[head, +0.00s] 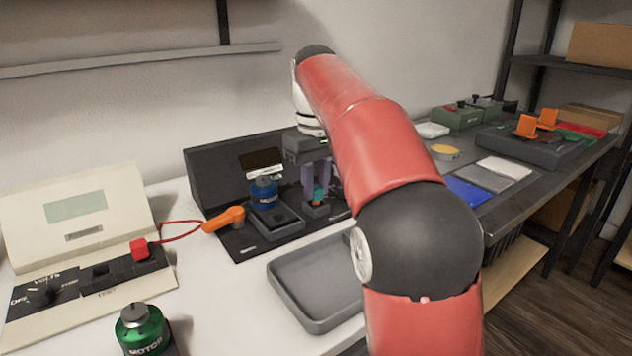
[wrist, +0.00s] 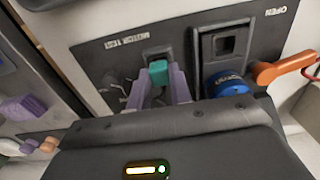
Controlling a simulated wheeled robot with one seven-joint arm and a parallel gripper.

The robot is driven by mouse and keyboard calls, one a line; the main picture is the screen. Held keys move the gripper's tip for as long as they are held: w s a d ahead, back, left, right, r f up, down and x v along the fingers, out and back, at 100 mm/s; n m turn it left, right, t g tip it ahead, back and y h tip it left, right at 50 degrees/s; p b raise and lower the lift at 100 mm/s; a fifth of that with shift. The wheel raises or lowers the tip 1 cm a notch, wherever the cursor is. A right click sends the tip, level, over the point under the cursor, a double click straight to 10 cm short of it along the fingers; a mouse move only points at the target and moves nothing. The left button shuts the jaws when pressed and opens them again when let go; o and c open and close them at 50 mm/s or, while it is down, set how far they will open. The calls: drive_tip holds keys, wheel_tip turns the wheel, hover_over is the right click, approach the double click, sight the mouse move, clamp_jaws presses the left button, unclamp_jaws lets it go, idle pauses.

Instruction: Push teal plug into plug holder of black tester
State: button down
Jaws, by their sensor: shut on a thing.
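The black tester (head: 215,165) stands on the white table against the wall, and its panel (wrist: 115,70) shows in the wrist view with the words "MOTOR TEST". The teal plug (head: 319,193) is between the purple fingers of my gripper (head: 315,183). In the wrist view the teal plug (wrist: 158,70) sits between the fingertips (wrist: 160,82) at the dark plug holder (wrist: 157,52). The plug is at the holder's opening; how deep it is cannot be told. My gripper is shut on the plug, pointing down over the panel.
A blue motor (head: 264,192) stands on the tester left of my gripper, beside an orange lever (head: 223,219). An empty grey tray (head: 300,300) lies in front. A cream tester (head: 75,215) with a red plug (head: 139,248) and a green motor (head: 142,330) are at left.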

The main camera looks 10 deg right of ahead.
sight(316, 187)
drive_tip(key=shift+f, duration=0.4)
idle(0.3)
drive_tip(key=c, duration=0.9)
unclamp_jaws()
drive_tip(key=shift+r+p, duration=1.55)
drive_tip(key=shift+p, duration=0.2)
drive_tip(key=shift+r+p, duration=0.5)
drive_tip(key=shift+r, duration=2.5)
drive_tip(key=shift+s, duration=0.1)
